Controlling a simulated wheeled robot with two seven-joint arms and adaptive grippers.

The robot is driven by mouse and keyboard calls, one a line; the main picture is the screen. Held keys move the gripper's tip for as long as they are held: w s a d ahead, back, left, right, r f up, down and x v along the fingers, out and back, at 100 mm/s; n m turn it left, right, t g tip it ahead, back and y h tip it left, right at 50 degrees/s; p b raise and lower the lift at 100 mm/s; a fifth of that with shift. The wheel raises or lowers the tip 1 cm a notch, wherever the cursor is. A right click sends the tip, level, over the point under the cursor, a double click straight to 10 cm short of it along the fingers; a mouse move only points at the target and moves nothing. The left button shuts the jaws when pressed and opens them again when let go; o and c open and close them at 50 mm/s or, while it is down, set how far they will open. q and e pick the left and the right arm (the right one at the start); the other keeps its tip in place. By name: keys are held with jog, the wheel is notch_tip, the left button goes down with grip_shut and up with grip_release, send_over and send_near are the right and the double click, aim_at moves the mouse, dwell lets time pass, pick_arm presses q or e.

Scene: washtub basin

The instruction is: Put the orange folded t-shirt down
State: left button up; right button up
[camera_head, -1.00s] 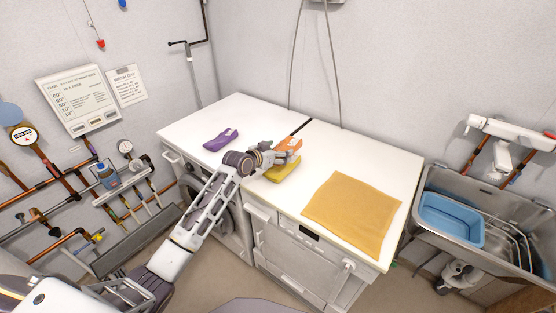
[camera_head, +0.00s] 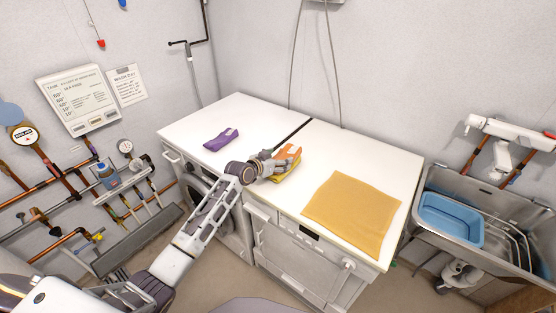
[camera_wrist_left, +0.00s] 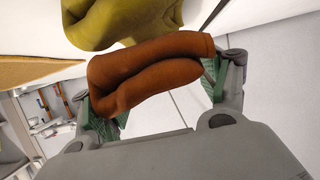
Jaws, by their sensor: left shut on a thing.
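The orange folded t-shirt (camera_head: 288,152) is between the fingers of my left gripper (camera_head: 283,164), which is shut on it. In the head view it is over or against a folded yellow cloth (camera_head: 289,176) on the white worktop (camera_head: 340,152). In the left wrist view the orange t-shirt (camera_wrist_left: 150,72) spans the space between the fingers, with the yellow cloth (camera_wrist_left: 118,22) just beyond it. I cannot tell whether the two touch. The gripper hides part of both. My right gripper is in neither view.
A purple folded cloth (camera_head: 221,139) lies on the left of the worktop. A flat tan cloth (camera_head: 352,212) covers the front right. A dark seam (camera_head: 294,133) crosses the top. A metal sink with a blue basin (camera_head: 450,220) stands at right. The back right of the worktop is clear.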

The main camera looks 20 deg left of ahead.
pick_arm(q)
jog(key=o, duration=1.1)
jog(key=shift+r, duration=0.1)
jog(key=shift+v, duration=6)
